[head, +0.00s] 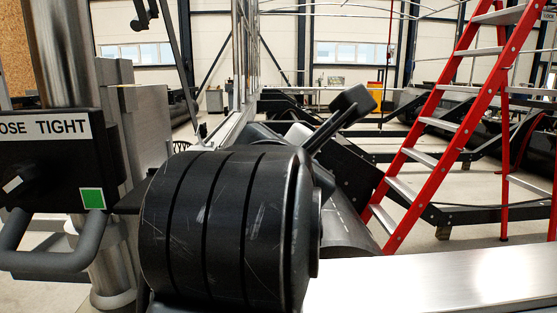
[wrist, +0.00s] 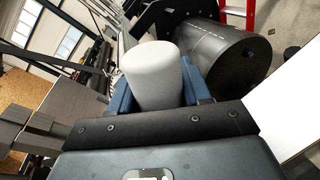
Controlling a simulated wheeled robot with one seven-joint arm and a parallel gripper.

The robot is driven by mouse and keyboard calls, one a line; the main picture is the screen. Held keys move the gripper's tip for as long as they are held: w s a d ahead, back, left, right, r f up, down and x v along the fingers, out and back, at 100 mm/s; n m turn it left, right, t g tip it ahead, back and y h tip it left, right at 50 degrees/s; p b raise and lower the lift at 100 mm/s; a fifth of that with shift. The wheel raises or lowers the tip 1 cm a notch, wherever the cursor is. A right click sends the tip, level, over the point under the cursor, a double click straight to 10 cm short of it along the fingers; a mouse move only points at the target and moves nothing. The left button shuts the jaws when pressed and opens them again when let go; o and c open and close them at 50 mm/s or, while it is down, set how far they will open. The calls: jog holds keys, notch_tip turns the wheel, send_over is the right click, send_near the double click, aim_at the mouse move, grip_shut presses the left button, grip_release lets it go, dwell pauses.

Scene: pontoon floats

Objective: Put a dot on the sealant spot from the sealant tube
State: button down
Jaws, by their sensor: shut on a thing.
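In the wrist view a pale grey-white cylinder, the sealant tube (wrist: 152,75), stands between the blue fingers of my gripper (wrist: 158,92), which are shut on it. Its far end points away from the wrist camera. A black float cylinder (wrist: 228,62) with a dashed white line lies just beyond and to the right of the tube. Part of this float (head: 345,232) also shows in the head view, low behind my arm. I cannot make out the sealant spot in either view.
A red stepladder (head: 455,120) stands at the right. A bright metal beam (head: 440,283) crosses the lower right. A black control box (head: 55,150) with a knob, a green square and the word TIGHT is at the left. Black frames and open floor lie behind.

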aim_at(289, 136)
jog(key=shift+r+p, duration=0.8)
jog(key=shift+r, duration=0.75)
